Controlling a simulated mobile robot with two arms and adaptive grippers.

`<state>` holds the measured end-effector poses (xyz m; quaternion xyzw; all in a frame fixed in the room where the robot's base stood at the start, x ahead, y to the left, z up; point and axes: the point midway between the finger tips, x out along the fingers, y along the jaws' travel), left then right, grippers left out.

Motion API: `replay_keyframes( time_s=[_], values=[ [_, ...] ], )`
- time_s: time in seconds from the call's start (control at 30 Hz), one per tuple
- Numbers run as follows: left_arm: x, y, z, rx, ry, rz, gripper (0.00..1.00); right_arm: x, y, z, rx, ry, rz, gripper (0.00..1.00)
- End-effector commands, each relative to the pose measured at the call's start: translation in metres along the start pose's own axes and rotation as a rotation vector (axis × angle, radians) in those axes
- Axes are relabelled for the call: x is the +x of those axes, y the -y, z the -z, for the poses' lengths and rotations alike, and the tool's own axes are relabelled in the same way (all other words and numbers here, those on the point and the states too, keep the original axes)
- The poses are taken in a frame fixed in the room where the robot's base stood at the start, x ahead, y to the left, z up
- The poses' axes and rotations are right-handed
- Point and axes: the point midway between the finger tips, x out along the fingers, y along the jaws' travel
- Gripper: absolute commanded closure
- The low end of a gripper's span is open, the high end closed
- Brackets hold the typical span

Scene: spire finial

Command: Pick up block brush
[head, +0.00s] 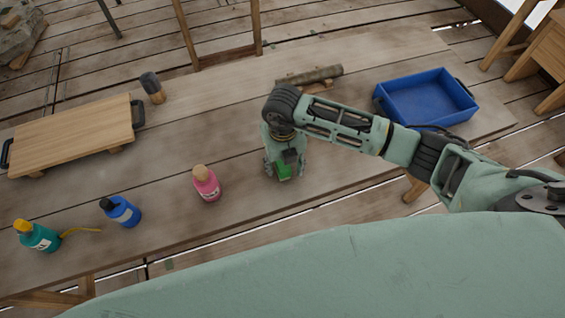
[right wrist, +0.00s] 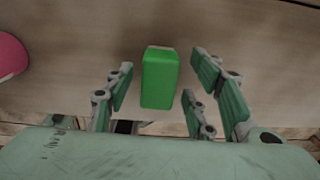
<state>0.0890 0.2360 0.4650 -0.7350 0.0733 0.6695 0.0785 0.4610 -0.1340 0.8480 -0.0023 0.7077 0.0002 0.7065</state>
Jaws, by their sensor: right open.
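A green block (right wrist: 160,78), which looks like the block brush, sits on the wooden table between the spread fingers of my right gripper (right wrist: 158,95) in the right wrist view. Gaps show on both sides of it, so the fingers do not visibly touch it. In the head view the right gripper (head: 284,165) points down over the table, and a bit of green (head: 284,172) shows at its fingers. The gripper hides most of the block there. My left gripper is not in view.
A pink bottle (head: 206,184) stands just left of the right gripper. A blue bottle (head: 124,211) and a teal bottle (head: 38,236) stand farther left. A wooden board (head: 75,135), a dark-headed mallet (head: 152,87), a log (head: 309,75) and a blue tray (head: 428,96) lie farther back.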

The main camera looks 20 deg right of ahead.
Motion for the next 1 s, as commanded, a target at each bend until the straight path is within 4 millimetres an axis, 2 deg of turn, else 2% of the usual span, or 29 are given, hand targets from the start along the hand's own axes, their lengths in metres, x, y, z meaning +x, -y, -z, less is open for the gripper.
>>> replay_keyframes(
  time_s=[0.13, 0.37, 0.9, 1.0],
  values=[
    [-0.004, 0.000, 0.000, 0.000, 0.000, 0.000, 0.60, 0.013, -0.001, 0.000, 0.000, 0.000, -0.003, 0.50],
    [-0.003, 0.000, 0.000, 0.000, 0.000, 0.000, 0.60, 0.015, -0.001, 0.000, -0.001, 0.002, -0.003, 0.50],
    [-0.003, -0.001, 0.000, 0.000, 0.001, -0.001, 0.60, 0.014, -0.001, 0.000, -0.001, 0.002, -0.003, 0.97],
    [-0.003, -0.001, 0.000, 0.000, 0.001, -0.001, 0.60, 0.014, -0.001, -0.001, -0.001, 0.002, -0.003, 0.99]
  ],
)
